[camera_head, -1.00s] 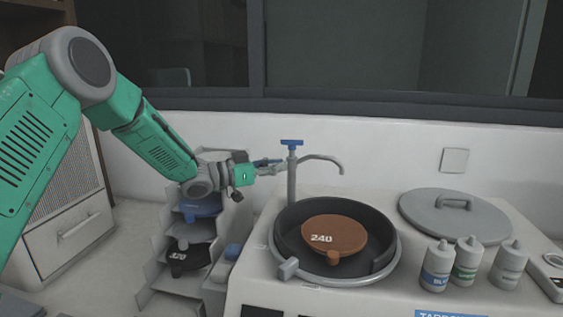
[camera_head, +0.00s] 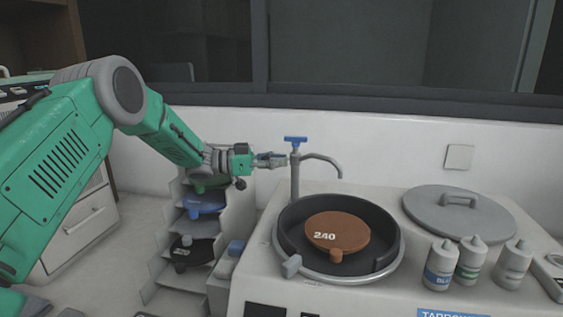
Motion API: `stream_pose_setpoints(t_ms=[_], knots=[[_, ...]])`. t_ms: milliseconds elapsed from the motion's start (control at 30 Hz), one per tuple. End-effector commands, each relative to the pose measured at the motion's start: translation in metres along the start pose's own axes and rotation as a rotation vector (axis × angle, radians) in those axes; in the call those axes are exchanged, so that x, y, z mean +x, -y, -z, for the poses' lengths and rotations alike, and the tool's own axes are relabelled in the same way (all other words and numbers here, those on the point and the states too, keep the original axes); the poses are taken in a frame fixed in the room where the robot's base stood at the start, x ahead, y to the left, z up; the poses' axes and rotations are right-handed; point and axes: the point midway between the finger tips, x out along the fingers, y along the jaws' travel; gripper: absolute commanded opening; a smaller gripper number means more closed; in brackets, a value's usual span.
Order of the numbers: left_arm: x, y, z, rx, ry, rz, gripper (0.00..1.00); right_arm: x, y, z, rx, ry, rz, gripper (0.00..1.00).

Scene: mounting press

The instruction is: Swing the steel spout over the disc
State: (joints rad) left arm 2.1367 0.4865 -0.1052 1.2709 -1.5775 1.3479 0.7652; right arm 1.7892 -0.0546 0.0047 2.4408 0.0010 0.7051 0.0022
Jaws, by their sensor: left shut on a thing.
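The steel spout (camera_head: 325,158) stands behind the bowl as an upright post (camera_head: 295,180) with a blue handle on top. Its curved arm reaches right, and its tip hangs at the back right of the bowl, in the picture above the rear rim. The brown disc (camera_head: 350,229) marked 240 lies in the black bowl (camera_head: 292,215). My left gripper (camera_head: 284,160) is shut on the spout at the top of its post, just below the blue handle. The fingertips are small and partly merge with the post. My right gripper is not in view.
A rack (camera_head: 160,270) with several discs stands left of the machine, under my left forearm. A grey lid (camera_head: 420,212) with a handle lies right of the bowl. Several bottles (camera_head: 440,264) stand at the front right. The wall is close behind the spout.

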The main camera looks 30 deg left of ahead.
Motion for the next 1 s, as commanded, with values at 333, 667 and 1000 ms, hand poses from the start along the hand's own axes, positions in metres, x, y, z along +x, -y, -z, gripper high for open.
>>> stream_pose_setpoints(t_ms=[333, 667, 1000], knots=[[0.0, 0.001, 0.002, 0.002, -0.004, 0.003, 0.28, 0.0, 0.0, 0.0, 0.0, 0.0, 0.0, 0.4], [0.001, 0.001, 0.021, 0.006, -0.003, 0.001, 0.28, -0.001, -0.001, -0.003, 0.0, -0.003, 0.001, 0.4], [0.0, 0.004, 0.084, 0.004, -0.005, 0.002, 0.28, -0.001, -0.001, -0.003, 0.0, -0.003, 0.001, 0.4]])
